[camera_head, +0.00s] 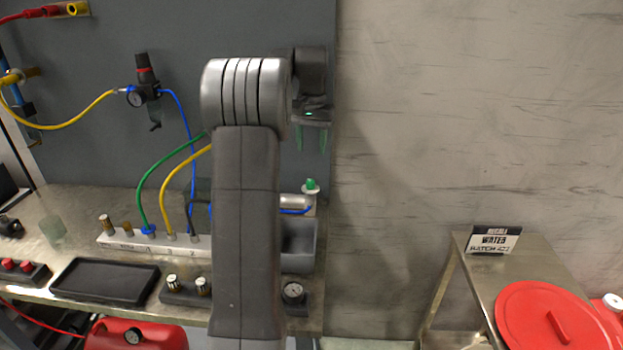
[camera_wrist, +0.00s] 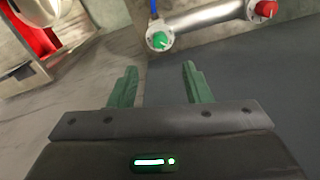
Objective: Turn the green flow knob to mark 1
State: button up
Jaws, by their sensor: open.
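The green flow knob (camera_wrist: 160,40) sits on a round pale dial at one end of a grey metal cylinder, with a light pointer line on its top. In the head view the green knob (camera_head: 311,184) stands at the right end of the bench. My gripper (camera_wrist: 158,80) is open and empty, its two green fingers apart and pointing toward the knob without touching it. In the head view my gripper (camera_head: 312,140) hangs above the knob, fingers down. The dial's marks are too small to read.
A red knob (camera_wrist: 266,9) sits at the cylinder's other end; my arm hides it in the head view. A blue hose meets the cylinder near the green knob. A grey bin (camera_head: 299,248) and a gauge (camera_head: 293,291) stand nearby. Right of the bench is open floor, then a steel table (camera_head: 490,268).

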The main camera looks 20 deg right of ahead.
aim_at(311, 180)
notch_tip(311, 180, down, 11)
jog(key=shift+r, duration=0.1)
dwell(0.3)
grip_shut()
jog(key=shift+n, duration=0.4)
jog(key=n+p, duration=0.2)
jog(key=n, duration=0.1)
jog(key=shift+r, duration=0.15)
jog(key=n+p, duration=0.2)
jog(key=n, duration=0.3)
jog(key=shift+w+n+p, duration=0.1)
jog(key=shift+n+p, duration=0.25)
jog(key=shift+n, duration=0.05)
